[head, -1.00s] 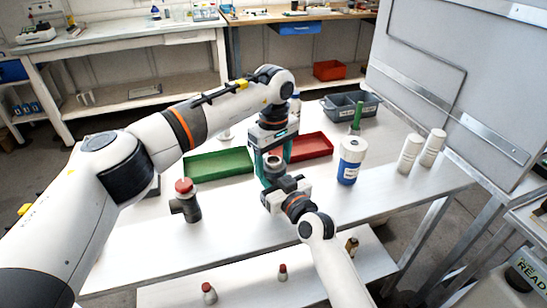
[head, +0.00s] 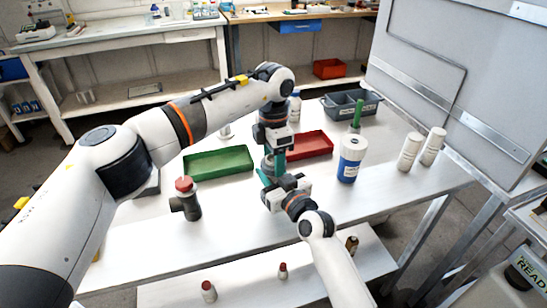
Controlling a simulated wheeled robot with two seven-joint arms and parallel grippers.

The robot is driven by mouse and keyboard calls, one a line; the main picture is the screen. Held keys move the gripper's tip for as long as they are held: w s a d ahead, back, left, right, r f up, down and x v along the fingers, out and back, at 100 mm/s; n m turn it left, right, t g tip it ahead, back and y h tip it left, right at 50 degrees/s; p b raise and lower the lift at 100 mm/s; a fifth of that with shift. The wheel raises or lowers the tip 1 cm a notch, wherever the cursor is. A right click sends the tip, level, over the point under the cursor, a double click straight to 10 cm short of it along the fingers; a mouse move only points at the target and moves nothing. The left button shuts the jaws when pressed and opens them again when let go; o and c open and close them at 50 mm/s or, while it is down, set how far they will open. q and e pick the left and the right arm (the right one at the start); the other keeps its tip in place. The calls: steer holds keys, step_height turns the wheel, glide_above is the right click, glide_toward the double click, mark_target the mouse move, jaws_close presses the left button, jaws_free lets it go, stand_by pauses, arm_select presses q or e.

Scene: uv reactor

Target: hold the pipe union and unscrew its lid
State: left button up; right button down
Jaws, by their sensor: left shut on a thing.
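My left gripper (head: 273,160) points down from the bent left arm over the middle of the table. Its teal fingers are shut on the top of a dark grey fitting, the pipe union (head: 268,166), which is mostly hidden behind the fingers. My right gripper (head: 271,183) comes from the front, low at the fitting's near side. Its fingertips are hard to make out, so I cannot tell whether it grips the fitting. A separate dark grey pipe piece with a side branch and red cap (head: 186,199) stands upright to the left.
A green tray (head: 219,175) and a red tray (head: 331,147) lie behind. A blue-and-white bottle (head: 352,160), two white bottles (head: 410,152) and a grey bin (head: 372,101) stand to the right. Small red-capped bottles (head: 208,292) stand on the lower shelf. The front-left tabletop is clear.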

mark_target(273, 157)
arm_select(q)
steer(key=n, duration=0.8)
steer(key=shift+n, duration=0.3)
steer(key=n, duration=0.6)
steer(key=shift+n, duration=0.3)
steer(key=shift+r, duration=0.15)
steer(key=shift+r, duration=1.05)
steer(key=shift+r, duration=0.1)
steer(key=shift+r, duration=1.9)
arm_select(e)
steer(key=c, duration=0.8)
jaws_free()
steer(key=shift+c, duration=0.2)
